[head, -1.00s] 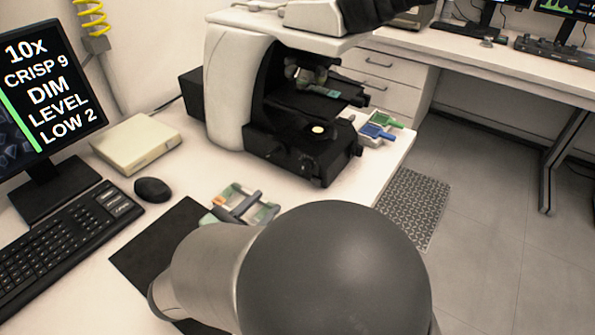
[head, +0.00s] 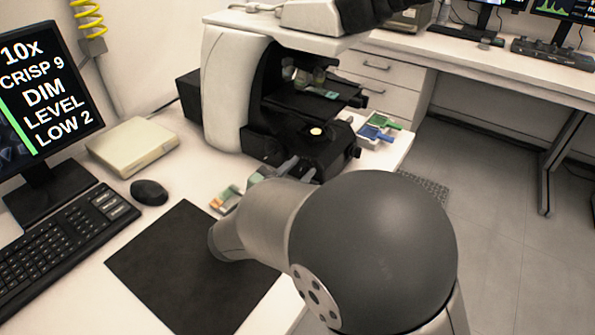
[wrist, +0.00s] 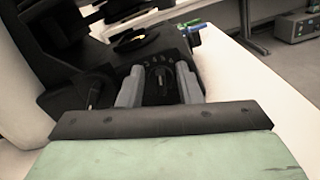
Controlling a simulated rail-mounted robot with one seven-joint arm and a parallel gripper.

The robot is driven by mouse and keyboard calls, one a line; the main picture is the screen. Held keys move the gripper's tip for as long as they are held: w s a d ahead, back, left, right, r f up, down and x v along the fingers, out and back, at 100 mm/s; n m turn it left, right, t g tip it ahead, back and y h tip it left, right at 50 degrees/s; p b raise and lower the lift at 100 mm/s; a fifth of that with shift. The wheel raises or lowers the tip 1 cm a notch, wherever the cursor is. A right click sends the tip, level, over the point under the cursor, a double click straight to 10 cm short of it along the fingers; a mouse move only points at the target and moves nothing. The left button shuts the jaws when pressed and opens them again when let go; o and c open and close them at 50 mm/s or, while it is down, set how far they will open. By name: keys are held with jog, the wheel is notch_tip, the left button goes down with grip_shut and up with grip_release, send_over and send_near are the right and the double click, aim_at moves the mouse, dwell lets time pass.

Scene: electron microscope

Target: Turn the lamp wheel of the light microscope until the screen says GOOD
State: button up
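The light microscope (head: 222,90) stands on the table, white with a black stage and base. The screen (head: 45,100) at left reads 10x, CRISP 9, DIM, LEVEL, LOW 2. In the wrist view a dark dial with pale marks, seemingly the lamp wheel (wrist: 158,78), sits on the front of the microscope base. My gripper (wrist: 160,78) is open, with one grey finger on each side of the dial; I cannot tell whether they touch it. In the head view my gripper (head: 297,168) is at the base front, where the wheel is hidden.
A dark mat (head: 185,265) lies bare in front. A slide holder (head: 228,198) is beside my arm, partly hidden. A keyboard (head: 65,240), mouse (head: 149,192) and pale box (head: 132,146) are at left. A tray with blue and green pieces (head: 375,132) stands right of the microscope.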

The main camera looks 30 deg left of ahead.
grip_shut()
jog(key=m+b, duration=0.1)
jog(key=b, duration=0.1)
jog(key=f+m+b, duration=0.1)
jog(key=b, duration=0.1)
jog(key=shift+d, duration=0.15)
jog(key=m+b, duration=0.2)
jog(key=shift+d+r+b, duration=0.1)
jog(key=shift+b, duration=0.2)
jog(key=shift+r+m, duration=0.25)
jog(key=shift+m, duration=0.25)
grip_release()
jog(key=shift+s, duration=0.1)
jog(key=s, duration=0.5)
jog(key=s+p, duration=0.1)
jog(key=s, duration=0.5)
jog(key=s+a, duration=0.1)
jog(key=s, duration=0.5)
jog(key=shift+s+p, duration=0.2)
jog(key=shift+p, duration=0.2)
